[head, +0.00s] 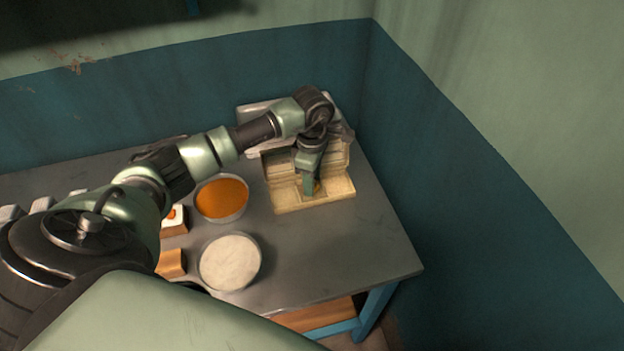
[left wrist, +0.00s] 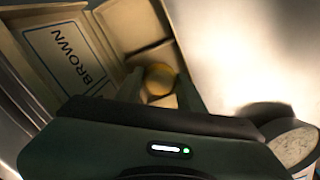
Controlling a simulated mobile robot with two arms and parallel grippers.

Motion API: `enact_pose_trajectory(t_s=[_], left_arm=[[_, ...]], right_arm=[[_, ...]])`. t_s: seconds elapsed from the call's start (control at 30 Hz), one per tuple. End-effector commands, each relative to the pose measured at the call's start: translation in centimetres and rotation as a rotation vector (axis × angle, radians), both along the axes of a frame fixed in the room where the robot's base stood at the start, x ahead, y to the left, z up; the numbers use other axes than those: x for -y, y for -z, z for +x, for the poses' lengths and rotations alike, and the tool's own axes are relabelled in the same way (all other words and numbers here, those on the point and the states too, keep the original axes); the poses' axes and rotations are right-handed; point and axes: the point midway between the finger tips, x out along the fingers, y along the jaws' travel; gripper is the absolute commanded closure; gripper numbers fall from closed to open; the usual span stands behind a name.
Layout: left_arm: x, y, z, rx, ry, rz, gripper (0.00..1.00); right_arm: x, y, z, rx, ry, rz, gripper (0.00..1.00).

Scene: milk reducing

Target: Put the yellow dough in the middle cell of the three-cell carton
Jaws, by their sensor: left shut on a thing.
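The yellow dough (left wrist: 159,76) is a small round lump between the fingers of my left gripper (left wrist: 160,88) in the left wrist view. My left gripper (head: 312,188) is shut on it and points down into the pale three-cell carton (head: 338,191) in the head view. The carton (left wrist: 128,24) stands open, with its raised lid at the back. The dough is at or just above the row of cells, near the middle. The gripper hides part of the cells, and I cannot tell whether the dough touches the bottom. My right gripper is out of view.
A bowl with orange contents (head: 221,198) and a bowl with whitish contents (head: 230,262) stand left of the carton. A pale tray (head: 262,108) lies behind it. The grey table (head: 330,245) is clear in front of the carton. Walls stand close behind and right.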

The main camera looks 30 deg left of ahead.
Motion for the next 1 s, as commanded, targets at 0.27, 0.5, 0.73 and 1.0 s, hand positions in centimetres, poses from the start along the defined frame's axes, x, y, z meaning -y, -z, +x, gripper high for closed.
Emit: enact_pose_trajectory(t_s=[0.27,0.5,0.73,1.0], left_arm=[[0.0,0.0,0.0,0.0,0.0,0.0,0.36],[0.0,-0.2,0.1,0.002,0.0,0.001,0.36],[-0.1,-3.1,0.1,0.006,0.0,0.003,0.36],[0.0,-7.0,0.0,0.002,0.0,0.001,0.36]], right_arm=[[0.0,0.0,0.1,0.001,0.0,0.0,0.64],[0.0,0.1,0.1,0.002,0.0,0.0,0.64],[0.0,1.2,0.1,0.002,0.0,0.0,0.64],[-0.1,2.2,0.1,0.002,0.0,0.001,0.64]])
